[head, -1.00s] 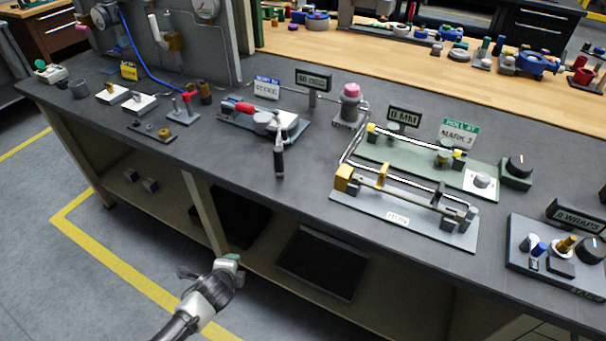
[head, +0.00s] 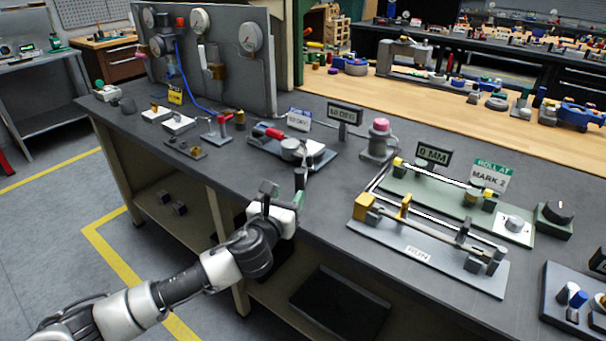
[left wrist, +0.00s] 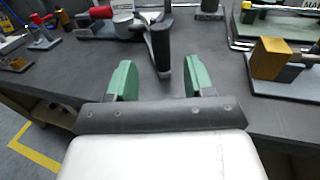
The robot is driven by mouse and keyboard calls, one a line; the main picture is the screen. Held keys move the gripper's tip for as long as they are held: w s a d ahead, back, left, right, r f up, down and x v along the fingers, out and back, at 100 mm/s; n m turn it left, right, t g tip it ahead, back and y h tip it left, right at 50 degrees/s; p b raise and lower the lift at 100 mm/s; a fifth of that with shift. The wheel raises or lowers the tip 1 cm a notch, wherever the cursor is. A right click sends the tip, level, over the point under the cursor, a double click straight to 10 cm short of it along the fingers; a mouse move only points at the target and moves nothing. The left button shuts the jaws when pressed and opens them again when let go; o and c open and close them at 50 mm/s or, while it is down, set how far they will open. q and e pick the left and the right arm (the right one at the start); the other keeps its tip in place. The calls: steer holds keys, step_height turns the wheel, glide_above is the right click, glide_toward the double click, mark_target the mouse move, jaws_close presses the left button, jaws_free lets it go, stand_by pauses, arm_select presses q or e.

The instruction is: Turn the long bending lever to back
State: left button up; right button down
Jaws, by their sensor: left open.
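The tube bender (head: 290,148) sits on the dark bench with a red-gripped part on its left. Its long bending lever ends in a black handle (head: 300,178) that points toward the bench's front edge. My left gripper (head: 283,194) is open at that front edge, close to the handle end. In the left wrist view the black handle (left wrist: 161,48) stands ahead of and between the two green fingertips (left wrist: 158,75), with a gap on both sides. I cannot tell whether the handle tip is inside the jaws. My right gripper is not in view.
A small display (head: 344,113) and a white card (head: 299,120) stand behind the bender. A pink-topped post (head: 379,138) and a roller fixture with a yellow block (head: 366,207) are to the right. A red-handled fixture (head: 218,130) is to the left.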

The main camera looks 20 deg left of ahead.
mark_target(302, 173)
arm_select(q)
steer(key=w, duration=1)
steer(key=shift+w+d, duration=0.1)
steer(key=shift+d, duration=0.25)
jaws_close()
